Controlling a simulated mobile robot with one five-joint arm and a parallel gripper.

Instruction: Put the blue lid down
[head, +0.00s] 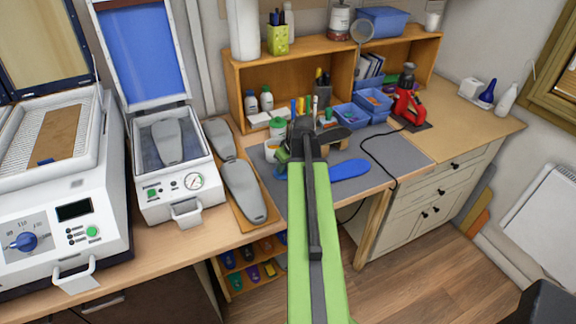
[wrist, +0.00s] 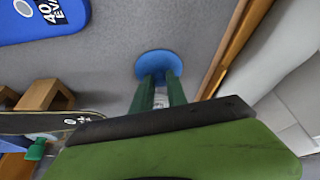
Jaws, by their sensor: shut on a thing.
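The blue lid (wrist: 158,64) is a small round disc at the fingertips of my gripper (wrist: 160,82) in the wrist view. The two green fingers are shut on it, and it is over the grey mat (wrist: 125,35). I cannot tell whether the lid touches the mat. In the head view my green arm hides much of the gripper (head: 282,158); a small bit of the lid (head: 281,169) shows just left of the arm. The mat (head: 395,155) lies on the workbench, to the right of the wooden board.
A blue insole (head: 350,169) lies on the mat right of my arm; it also shows in the wrist view (wrist: 40,18). A wooden board (head: 262,219) with grey insoles is close on the left. An open-topped pot (head: 271,152) and a wooden stand (wrist: 45,95) are nearby.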

